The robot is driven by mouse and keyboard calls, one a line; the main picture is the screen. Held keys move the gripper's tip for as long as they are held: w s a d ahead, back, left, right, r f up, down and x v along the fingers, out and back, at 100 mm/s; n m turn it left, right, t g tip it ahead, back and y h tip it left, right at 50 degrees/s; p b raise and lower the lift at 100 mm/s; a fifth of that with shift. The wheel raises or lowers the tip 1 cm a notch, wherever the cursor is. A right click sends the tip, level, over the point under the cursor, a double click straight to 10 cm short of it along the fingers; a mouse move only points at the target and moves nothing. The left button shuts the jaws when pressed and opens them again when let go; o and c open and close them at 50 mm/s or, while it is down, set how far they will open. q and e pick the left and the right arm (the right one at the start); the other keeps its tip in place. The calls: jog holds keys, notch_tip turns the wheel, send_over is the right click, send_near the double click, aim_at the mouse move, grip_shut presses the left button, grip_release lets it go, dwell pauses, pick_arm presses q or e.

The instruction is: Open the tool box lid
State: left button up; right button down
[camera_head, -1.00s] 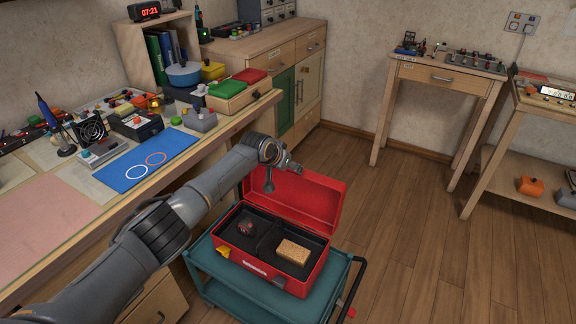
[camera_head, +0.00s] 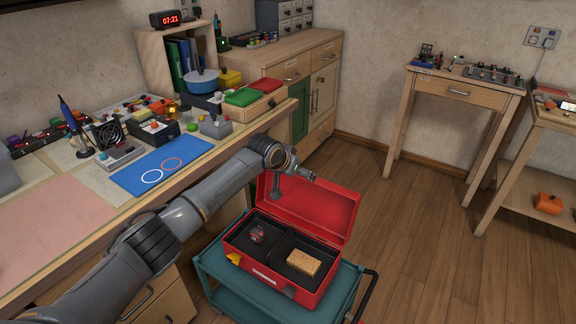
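The red tool box (camera_head: 265,272) sits on a teal cart. Its red lid (camera_head: 325,207) stands raised and tilted back at the rear. Inside the dark interior lie a small dark round thing with red on it (camera_head: 257,235) and a tan block (camera_head: 303,262). My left gripper (camera_head: 294,184) is above the left part of the lid, with a finger pointing down near the lid's inner side. I cannot tell whether it touches the lid or how far its fingers are apart. My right gripper is not in view.
The teal cart (camera_head: 237,298) has a dark handle at its right. A workbench on the left holds a blue mat (camera_head: 160,167), electronics and a soldering iron. A wooden side table (camera_head: 465,95) stands at the back right. The wooden floor (camera_head: 430,230) right of the cart is clear.

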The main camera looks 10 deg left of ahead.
pick_arm(q)
jog(key=v, duration=0.8)
